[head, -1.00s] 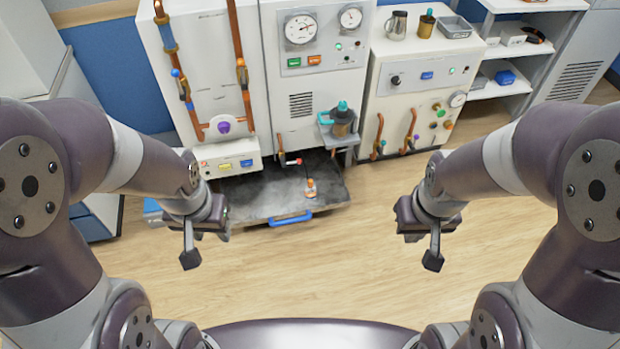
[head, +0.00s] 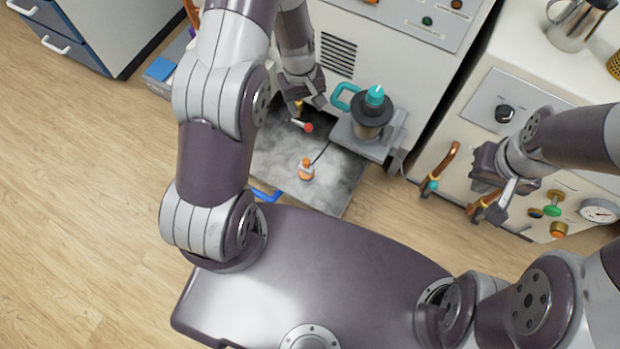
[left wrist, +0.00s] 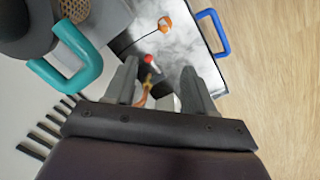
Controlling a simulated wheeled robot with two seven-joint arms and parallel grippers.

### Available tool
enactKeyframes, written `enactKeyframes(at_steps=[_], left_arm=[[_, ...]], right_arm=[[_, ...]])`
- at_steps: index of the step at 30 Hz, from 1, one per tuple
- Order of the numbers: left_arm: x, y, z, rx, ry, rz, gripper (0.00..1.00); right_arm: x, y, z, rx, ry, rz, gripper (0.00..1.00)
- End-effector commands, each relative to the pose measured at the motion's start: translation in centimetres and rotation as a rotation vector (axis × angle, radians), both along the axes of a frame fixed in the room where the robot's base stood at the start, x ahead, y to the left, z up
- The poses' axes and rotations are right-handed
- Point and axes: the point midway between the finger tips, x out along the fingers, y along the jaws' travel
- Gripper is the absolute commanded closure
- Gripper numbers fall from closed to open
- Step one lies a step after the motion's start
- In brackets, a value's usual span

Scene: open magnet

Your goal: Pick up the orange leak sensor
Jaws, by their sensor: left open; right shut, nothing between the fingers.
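The orange leak sensor (head: 306,170) stands on the grey tray (head: 338,192) low in front of the white cabinet, with a thin dark cord running from it. It also shows near the top of the left wrist view (left wrist: 165,23), beyond the fingertips. My left gripper (head: 308,101) is open and empty, near the cabinet face at the tray's back, apart from the sensor. Its two fingers show in the left wrist view (left wrist: 159,68). My right gripper (head: 490,206) is shut and empty, in front of the right-hand white unit.
A red-tipped spout (head: 307,127) sticks out close to my left gripper. A dark pot with a teal handle (head: 345,97) sits on a grey shelf (head: 392,137) beside it. The tray has a blue handle (head: 264,195). Copper pipes and valves (head: 440,168) are near my right gripper.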

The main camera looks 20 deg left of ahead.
Motion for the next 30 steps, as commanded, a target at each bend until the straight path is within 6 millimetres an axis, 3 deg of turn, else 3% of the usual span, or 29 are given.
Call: enactKeyframes(at_steps=[1, 3, 6, 7, 9, 12, 19, 24, 30], left_arm=[[0.4, 0.4, -9.9, -0.007, 0.028, 0.074, 0.46], [1.0, 0.9, -16.6, -0.014, 0.052, 0.175, 0.46], [1.1, 1.4, -23.8, -0.019, 0.080, 0.285, 0.46], [1.1, 1.6, -25.3, -0.019, 0.085, 0.311, 0.46], [1.0, 1.7, -27.7, -0.020, 0.095, 0.352, 0.46], [0.9, 1.8, -29.6, -0.020, 0.104, 0.384, 0.46], [0.7, 1.5, -32.5, -0.020, 0.106, 0.388, 0.46], [0.6, 1.0, -35.9, -0.019, 0.108, 0.386, 0.46], [0.5, 0.9, -36.5, -0.019, 0.106, 0.387, 0.46]], right_arm=[[0.0, 0.0, -7.0, 0.000, 0.000, 0.000, 1.00], [-0.1, 0.0, -10.3, 0.000, -0.001, 0.000, 1.00], [-0.1, 0.1, -13.7, 0.000, -0.001, 0.000, 1.00], [-0.1, 0.1, -14.3, 0.000, -0.001, 0.000, 1.00], [-0.1, 0.1, -15.2, 0.000, -0.002, 0.000, 1.00], [-0.1, 0.1, -15.9, 0.000, -0.002, 0.000, 1.00], [-0.1, 0.1, -17.6, 0.000, -0.002, 0.000, 1.00], [-0.1, 0.1, -20.4, 0.000, -0.002, 0.000, 1.00], [-0.1, 0.1, -20.5, 0.000, -0.002, 0.000, 1.00]])
